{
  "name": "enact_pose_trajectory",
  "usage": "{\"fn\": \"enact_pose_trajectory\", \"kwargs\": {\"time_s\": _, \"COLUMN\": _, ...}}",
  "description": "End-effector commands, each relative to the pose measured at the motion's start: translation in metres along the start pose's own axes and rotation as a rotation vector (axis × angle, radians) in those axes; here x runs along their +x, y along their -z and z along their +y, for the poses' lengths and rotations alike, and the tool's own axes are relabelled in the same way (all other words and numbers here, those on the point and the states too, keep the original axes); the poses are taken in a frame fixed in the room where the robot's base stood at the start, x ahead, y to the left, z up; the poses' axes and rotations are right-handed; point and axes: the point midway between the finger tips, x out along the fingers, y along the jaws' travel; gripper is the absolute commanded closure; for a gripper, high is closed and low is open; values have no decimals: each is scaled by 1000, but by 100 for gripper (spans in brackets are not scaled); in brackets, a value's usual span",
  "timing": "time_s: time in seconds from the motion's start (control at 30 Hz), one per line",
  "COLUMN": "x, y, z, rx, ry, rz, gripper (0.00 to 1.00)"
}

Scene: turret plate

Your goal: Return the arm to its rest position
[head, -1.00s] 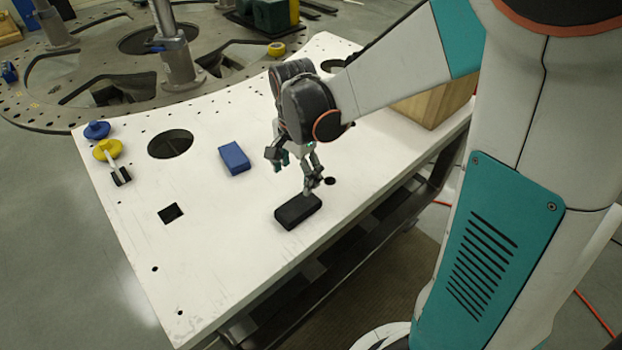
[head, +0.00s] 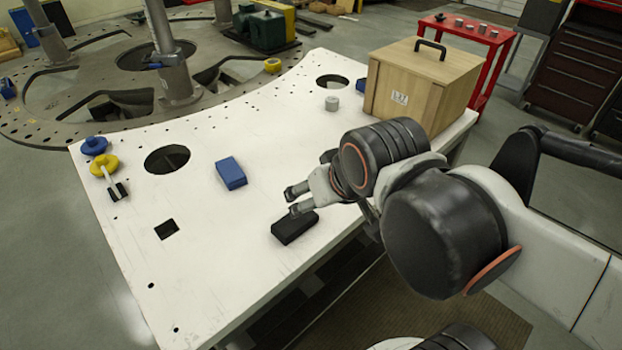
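My arm reaches in from the right side of the head view, folded at a large dark joint. My gripper (head: 294,200) points left above the table's right part. Its two fingers are apart, with nothing seen between them. The black block (head: 294,228) lies on the white table just below the gripper in the picture. A gap between them cannot be judged exactly. The blue block (head: 231,173) lies on the table to the left of the gripper.
The white table (head: 215,270) has round and square holes. A wooden box (head: 400,85) with a handle and a small grey cylinder (head: 332,103) stand at its back right. Blue (head: 95,145) and yellow (head: 104,165) knobs lie at the left. A red stand (head: 490,45) is behind.

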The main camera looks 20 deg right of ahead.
Motion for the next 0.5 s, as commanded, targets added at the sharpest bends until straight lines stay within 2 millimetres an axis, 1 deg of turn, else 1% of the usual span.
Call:
{"fn": "enact_pose_trajectory", "kwargs": {"time_s": 0.13, "x": -3, "y": -3, "z": 0, "rx": -37, "ry": 0, "rz": 18, "gripper": 26}}
{"fn": "enact_pose_trajectory", "kwargs": {"time_s": 0.33, "x": -3, "y": -3, "z": 0, "rx": -39, "ry": 0, "rz": 19, "gripper": 26}}
{"fn": "enact_pose_trajectory", "kwargs": {"time_s": 0.5, "x": 1, "y": -5, "z": 0, "rx": -38, "ry": 0, "rz": 18, "gripper": 26}}
